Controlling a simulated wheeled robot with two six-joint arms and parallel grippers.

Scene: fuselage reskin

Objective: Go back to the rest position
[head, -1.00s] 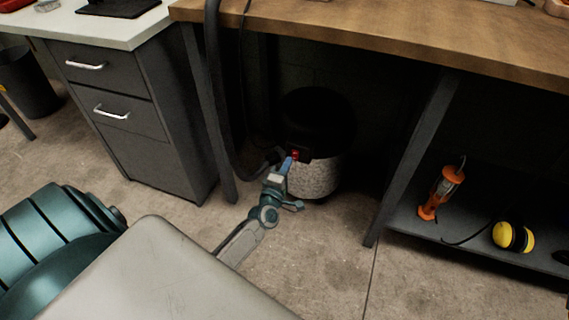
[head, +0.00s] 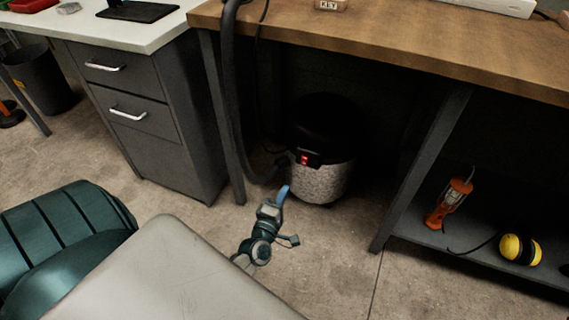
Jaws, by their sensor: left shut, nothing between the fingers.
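My left gripper (head: 282,193) shows near the middle of the head view, with its blue fingertips shut and empty. It is in front of and a little below the shop vacuum (head: 322,180), apart from it. The vacuum is a drum with a dark top, a speckled light lower body and a red switch (head: 304,160) on its front. It stands on the floor under the wooden bench. My right gripper is not in view.
The wooden bench (head: 400,45) has dark legs, and a dark hose (head: 230,100) hangs at its left. A grey drawer cabinet (head: 150,120) stands left. A low shelf at right holds an orange work lamp (head: 448,203) and yellow ear muffs (head: 519,249). Bare concrete floor (head: 330,260) lies in front.

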